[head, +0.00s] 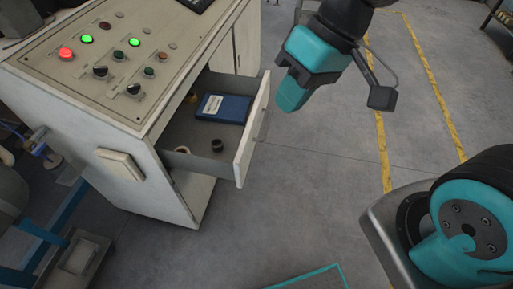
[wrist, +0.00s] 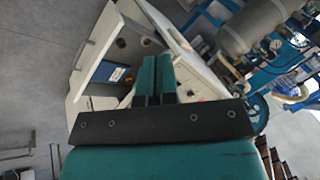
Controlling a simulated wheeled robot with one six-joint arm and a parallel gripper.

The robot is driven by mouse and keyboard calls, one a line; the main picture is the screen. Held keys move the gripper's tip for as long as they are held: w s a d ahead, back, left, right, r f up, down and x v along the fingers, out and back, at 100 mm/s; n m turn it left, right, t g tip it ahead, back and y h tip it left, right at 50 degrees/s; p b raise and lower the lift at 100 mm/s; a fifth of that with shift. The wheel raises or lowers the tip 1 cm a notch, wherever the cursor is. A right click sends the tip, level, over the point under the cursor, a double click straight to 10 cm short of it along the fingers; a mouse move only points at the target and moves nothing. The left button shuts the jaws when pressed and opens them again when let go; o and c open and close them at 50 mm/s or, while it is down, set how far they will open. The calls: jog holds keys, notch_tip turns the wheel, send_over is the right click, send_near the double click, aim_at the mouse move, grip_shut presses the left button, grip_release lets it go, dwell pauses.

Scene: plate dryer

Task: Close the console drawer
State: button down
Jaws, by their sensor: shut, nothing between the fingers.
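The console drawer (head: 249,134) is pulled out from the right side of the console (head: 142,110). Its pale front panel faces right, and its grey tray is open to view. Inside lie a blue book or box (head: 223,108) with a white label and a few small rings. In the wrist view the drawer (wrist: 91,48) shows at the upper left, with the blue item (wrist: 118,73) in it. My gripper (head: 290,98) is teal and shut, with nothing in it. In the head view it is above and to the right of the drawer front, apart from it. The wrist view shows the closed fingers (wrist: 154,78).
The console top carries lit red and green lights and several knobs. Grey floor with yellow lines (head: 380,135) is clear to the right of the drawer. Blue pipework and a tank (wrist: 248,28) show at the upper right of the wrist view.

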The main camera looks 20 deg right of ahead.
jog(key=w+d+f+m+t+y+b, duration=0.1)
jog(key=w+d+f+m+b, duration=0.25)
jog(key=f, duration=0.65)
jog(key=w+d+f+m+t+y+b, duration=0.1)
jog(key=w+f+m+b, duration=0.1)
jog(key=w+f+b, duration=0.45)
jog(key=m+t+b, duration=0.3)
jog(key=m+b, duration=0.1)
jog(key=m, duration=0.1)
send_near(250, 151)
jog(key=shift+m+y, duration=0.25)
jog(key=shift+y, duration=0.15)
jog(key=shift+x, duration=3.1)
jog(key=shift+f, duration=0.1)
